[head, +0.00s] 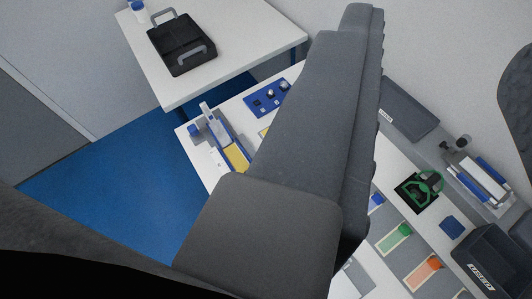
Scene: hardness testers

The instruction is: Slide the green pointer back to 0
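A light card with a green strip (394,239) lies on the right-hand bench, with a small green piece (404,229) at its upper right end. A green-rimmed device (422,189) stands on a black square above it. I cannot tell which of these carries the green pointer, and no scale or 0 mark is readable. A large grey body with a ridged right edge (300,110), which looks like part of my arm or gripper, fills the middle and hides much of the bench. No pair of fingertips can be made out.
An orange card (422,273) and a dark box (492,262) are at the lower right. A blue-and-silver instrument (478,178) stands at the right. Another instrument (222,137) is left of the grey body. A black tray (183,46) sits on a white table (225,78). Blue floor is clear.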

